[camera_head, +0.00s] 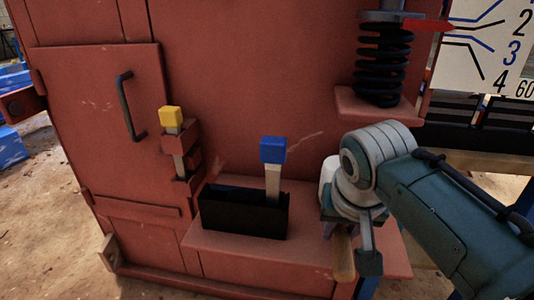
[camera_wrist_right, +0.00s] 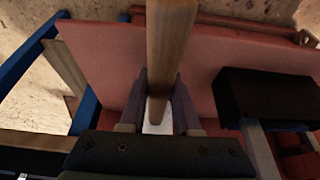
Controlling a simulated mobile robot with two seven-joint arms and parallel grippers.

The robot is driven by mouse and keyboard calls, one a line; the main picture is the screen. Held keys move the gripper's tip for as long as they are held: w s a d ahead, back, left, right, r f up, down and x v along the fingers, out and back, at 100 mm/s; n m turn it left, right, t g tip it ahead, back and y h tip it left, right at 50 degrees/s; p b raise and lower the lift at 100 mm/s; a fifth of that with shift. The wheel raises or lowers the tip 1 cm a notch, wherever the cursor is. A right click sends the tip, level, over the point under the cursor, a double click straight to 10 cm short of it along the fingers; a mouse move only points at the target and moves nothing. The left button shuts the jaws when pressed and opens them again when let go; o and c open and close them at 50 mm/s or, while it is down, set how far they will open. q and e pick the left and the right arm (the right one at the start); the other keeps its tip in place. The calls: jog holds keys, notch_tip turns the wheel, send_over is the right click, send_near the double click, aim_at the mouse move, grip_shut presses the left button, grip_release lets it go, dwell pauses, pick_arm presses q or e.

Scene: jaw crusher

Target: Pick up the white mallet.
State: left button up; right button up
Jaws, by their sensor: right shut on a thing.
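The white mallet has a wooden handle (camera_head: 344,256) and a white head (camera_head: 328,172), partly hidden by my right arm in the head view. The head is above and the handle points down in front of the red shelf's right part. My right gripper (camera_head: 348,220) is shut on the handle. In the right wrist view the handle (camera_wrist_right: 170,45) runs between the two fingers (camera_wrist_right: 160,100), and a bit of white (camera_wrist_right: 157,126) shows behind them. I cannot tell whether the mallet touches the shelf. My left gripper is not in view.
The red shelf (camera_head: 222,246) bears a black open box (camera_head: 240,213) with a blue-topped grey tool (camera_head: 272,170). A yellow-topped tool (camera_head: 172,125) sits in a bracket on the red machine wall. A black spring (camera_head: 381,65) stands above right, beside a numbered white board (camera_head: 495,50).

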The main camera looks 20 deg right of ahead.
grip_shut()
dwell(0.8)
